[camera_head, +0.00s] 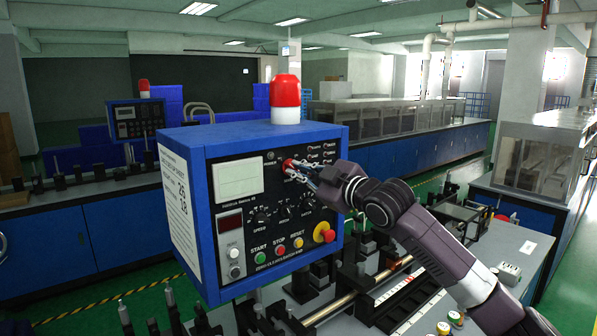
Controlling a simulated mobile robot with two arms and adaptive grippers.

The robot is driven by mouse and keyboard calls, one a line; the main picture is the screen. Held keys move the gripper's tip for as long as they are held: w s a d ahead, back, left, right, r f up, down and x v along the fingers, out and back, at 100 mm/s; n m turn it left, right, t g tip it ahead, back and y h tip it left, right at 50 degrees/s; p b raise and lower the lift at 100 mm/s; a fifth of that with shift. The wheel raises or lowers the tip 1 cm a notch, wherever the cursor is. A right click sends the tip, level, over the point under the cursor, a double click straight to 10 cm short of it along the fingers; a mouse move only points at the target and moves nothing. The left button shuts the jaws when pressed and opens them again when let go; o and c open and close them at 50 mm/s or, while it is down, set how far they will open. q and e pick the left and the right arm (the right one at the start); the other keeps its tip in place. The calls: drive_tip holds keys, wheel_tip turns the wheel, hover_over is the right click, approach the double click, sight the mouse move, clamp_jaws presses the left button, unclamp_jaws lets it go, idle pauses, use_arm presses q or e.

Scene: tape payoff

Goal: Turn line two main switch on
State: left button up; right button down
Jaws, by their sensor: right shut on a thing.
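A blue control box (330,133) with a black front panel stands in the middle of the head view. A red switch knob (288,165) sits in the upper middle of the panel, right of a pale display (238,181). My right gripper (295,170) is at this knob, with its fingers closed on it. The fingers and arm cover part of the panel's upper right, and the knob's exact position is partly hidden. My left gripper does not show.
A red beacon (286,91) stands on the box. Green, red and yellow buttons (279,249) and a red emergency stop (325,233) lie low on the panel. Machine rails and fixtures (330,308) fill the bench below. A second control box (136,119) stands back left.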

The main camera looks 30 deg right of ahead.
drive_tip(key=m+p, duration=0.1)
drive_tip(key=m, duration=0.9)
drive_tip(key=shift+p, duration=0.35)
drive_tip(key=m+p, duration=0.1)
drive_tip(key=m, duration=0.2)
drive_tip(key=shift+m, duration=0.4)
drive_tip(key=shift+m+p, duration=0.9)
drive_tip(key=shift+m, duration=1.3)
drive_tip(key=c, duration=2.1)
unclamp_jaws()
drive_tip(key=shift+o, duration=0.3)
